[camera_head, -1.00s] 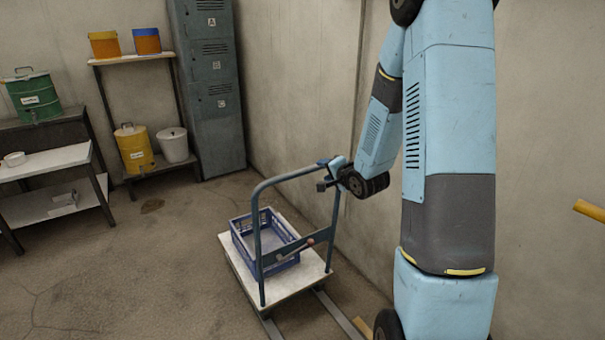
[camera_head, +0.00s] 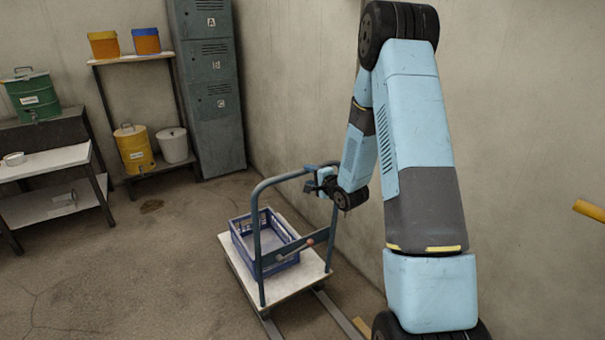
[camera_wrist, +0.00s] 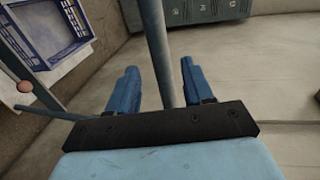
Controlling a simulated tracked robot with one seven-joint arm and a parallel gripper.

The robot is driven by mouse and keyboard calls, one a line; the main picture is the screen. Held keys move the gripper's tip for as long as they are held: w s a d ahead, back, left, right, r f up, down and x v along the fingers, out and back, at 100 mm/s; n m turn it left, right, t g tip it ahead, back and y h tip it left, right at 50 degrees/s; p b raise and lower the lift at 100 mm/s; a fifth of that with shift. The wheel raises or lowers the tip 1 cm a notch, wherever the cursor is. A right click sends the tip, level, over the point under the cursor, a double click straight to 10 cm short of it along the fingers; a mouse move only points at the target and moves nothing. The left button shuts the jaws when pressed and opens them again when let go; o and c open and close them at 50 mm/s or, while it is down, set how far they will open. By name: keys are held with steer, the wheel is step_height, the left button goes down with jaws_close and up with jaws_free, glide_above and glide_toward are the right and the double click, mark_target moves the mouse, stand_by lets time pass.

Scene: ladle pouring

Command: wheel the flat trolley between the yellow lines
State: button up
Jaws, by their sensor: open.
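The flat trolley has a pale deck (camera_head: 301,284) and a blue-grey tubular handle (camera_head: 257,215). A blue crate (camera_head: 240,247) sits on the deck. My gripper (camera_head: 317,178) is at the upper right of the handle. In the wrist view my gripper (camera_wrist: 158,68) is open, with the handle bar (camera_wrist: 160,45) running between its two blue fingers. I cannot tell whether either finger touches the bar. The crate also shows at the upper left of the wrist view (camera_wrist: 55,35). I see no clear pair of yellow floor lines.
Grey rail-like strips (camera_head: 337,312) lie on the floor by the trolley. A wall stands close on the right, with a yellow bar (camera_head: 589,210) at its edge. Lockers (camera_head: 210,90), a shelf and a workbench (camera_head: 45,160) line the back and left. The floor left of the trolley is open.

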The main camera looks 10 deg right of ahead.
mark_target(304, 174)
steer(key=shift+x, duration=3)
steer(key=shift+c, duration=0.3)
jaws_close()
